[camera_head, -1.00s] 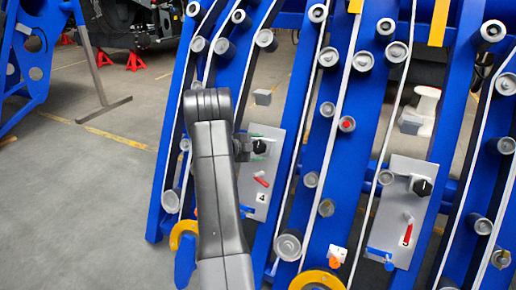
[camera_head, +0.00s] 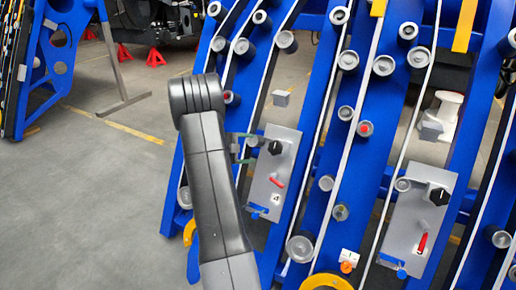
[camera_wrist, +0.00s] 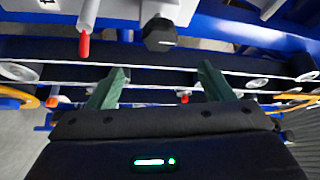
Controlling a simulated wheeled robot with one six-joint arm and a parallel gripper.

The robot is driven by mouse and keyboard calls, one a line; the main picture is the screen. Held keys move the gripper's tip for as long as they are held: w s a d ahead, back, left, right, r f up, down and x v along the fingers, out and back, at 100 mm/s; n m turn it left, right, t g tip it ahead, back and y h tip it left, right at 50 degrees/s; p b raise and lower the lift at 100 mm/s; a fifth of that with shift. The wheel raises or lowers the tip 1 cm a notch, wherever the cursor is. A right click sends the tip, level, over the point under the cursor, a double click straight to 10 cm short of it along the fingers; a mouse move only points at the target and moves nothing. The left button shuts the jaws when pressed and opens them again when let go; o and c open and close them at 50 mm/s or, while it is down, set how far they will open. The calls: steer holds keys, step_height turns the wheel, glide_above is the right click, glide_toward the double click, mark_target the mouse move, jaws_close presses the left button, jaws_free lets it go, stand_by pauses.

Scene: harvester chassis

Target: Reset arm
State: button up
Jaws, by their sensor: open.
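My arm (camera_head: 210,170) rises in front of the left part of the blue chassis. My gripper (camera_head: 250,147) is partly hidden behind it, with two greenish fingers pointing right toward the black knob (camera_head: 275,147) on a grey panel (camera_head: 266,200). In the wrist view my gripper (camera_wrist: 163,75) is open, its green fingers spread apart with nothing held between them. The black knob (camera_wrist: 160,35) shows beyond the fingertips, apart from them. A red-tipped lever (camera_wrist: 84,45) is left of it. In the head view a red lever (camera_head: 277,182) sits below the knob.
Blue slanted chassis beams (camera_head: 340,170) with rollers and white belts fill the right side. A second grey panel (camera_head: 418,225) with a knob and red lever is further right. Another blue frame (camera_head: 50,70) stands at the far left. The grey floor (camera_head: 90,200) at left is open.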

mark_target(274, 148)
steer(key=shift+s+a+r, duration=0.1)
steer(key=shift+s+a, duration=0.1)
steer(key=shift+a, duration=0.2)
steer(key=shift+d, duration=0.1)
steer(key=b+x, duration=0.1)
steer(key=x, duration=1.2)
steer(key=shift+w+d, duration=0.15)
steer(key=shift+d, duration=0.2)
